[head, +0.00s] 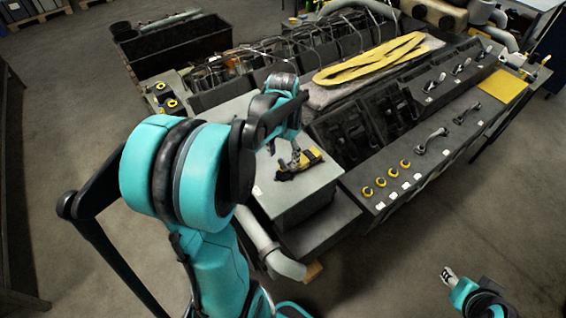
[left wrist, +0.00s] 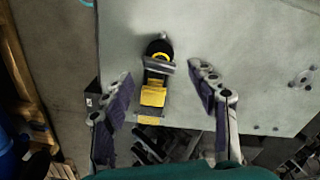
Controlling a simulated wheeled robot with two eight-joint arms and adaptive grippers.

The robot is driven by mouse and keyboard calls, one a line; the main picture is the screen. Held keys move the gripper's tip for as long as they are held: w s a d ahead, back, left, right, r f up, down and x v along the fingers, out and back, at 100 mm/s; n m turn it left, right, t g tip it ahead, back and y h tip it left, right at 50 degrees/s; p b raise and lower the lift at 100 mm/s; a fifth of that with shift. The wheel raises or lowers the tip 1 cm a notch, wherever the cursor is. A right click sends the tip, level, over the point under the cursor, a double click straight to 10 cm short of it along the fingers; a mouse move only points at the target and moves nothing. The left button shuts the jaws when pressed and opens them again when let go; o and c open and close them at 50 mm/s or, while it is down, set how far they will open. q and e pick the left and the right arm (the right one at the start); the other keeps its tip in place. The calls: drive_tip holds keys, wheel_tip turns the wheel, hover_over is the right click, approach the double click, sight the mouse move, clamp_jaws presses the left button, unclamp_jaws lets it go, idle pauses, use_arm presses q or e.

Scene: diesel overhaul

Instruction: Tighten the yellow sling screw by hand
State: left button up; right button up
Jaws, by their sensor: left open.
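A black and yellow fitting (head: 311,157) is on the grey top surface at the near end of the engine; I take it for the sling screw. In the left wrist view, its yellow block (left wrist: 153,96) and dark rounded end with a yellow ring show between my fingers. My left gripper (head: 290,165) is above it. In the left wrist view, my left gripper (left wrist: 164,84) is open, one finger on each side of the fitting, with gaps on both sides. My right gripper (head: 447,276) is low at the right, away from the engine, too small to read.
A yellow sling (head: 372,60) lies on a grey pad on the engine. Several yellow-ringed caps (head: 393,172) and metal handles (head: 431,140) line the right side panel. A dark open bin (head: 178,45) stands behind left. The floor at right is clear.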

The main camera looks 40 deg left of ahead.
sight(283, 163)
use_arm(q)
drive_tip(key=n, duration=0.3)
drive_tip(key=shift+n, duration=0.3)
drive_tip(key=n, duration=0.3)
drive_tip(key=shift+f, duration=0.1)
drive_tip(key=n, duration=0.5)
drive_tip(key=shift+b, duration=0.4)
drive_tip(key=shift+n, duration=0.5)
wheel_tip(283, 163, down, 5)
drive_tip(key=b, duration=0.4)
clamp_jaws()
